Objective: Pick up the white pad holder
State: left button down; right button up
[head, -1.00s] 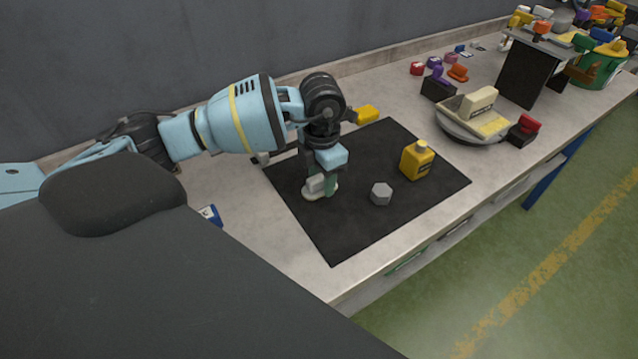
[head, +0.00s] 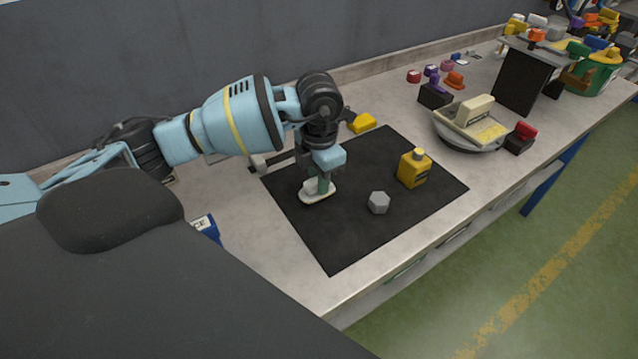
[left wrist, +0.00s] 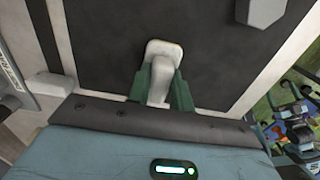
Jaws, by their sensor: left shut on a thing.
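The white pad holder (head: 318,196) is at the left part of the black mat (head: 340,235), with its flat base and raised grip showing. My left gripper (head: 323,184) points down and is shut on its grip. In the left wrist view the white pad holder (left wrist: 163,52) sits between the two green fingers (left wrist: 160,85), its rounded plate extending beyond them. Whether its base touches the mat or hangs just above it I cannot tell. My right gripper is not in view.
A grey hexagonal nut (head: 379,202) and a yellow bottle (head: 414,168) stand on the mat to the right. A yellow block (head: 362,123) lies behind it. A blue box (head: 207,227) is at left.

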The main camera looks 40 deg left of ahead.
pick_arm(q)
jog(key=shift+r, duration=0.75)
jog(key=s+d, duration=0.1)
jog(key=d, duration=0.4)
jog(key=s+d+r+b, duration=0.1)
jog(key=d, duration=0.4)
jog(key=s+d, duration=0.1)
jog(key=d, duration=0.4)
jog(key=shift+d+r, duration=0.25)
jog(key=shift+d, duration=0.1)
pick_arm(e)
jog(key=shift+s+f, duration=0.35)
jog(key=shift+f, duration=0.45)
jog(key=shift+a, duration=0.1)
pick_arm(q)
jog(key=c, duration=1.9)
grip_release()
jog(key=shift+c, duration=1.2)
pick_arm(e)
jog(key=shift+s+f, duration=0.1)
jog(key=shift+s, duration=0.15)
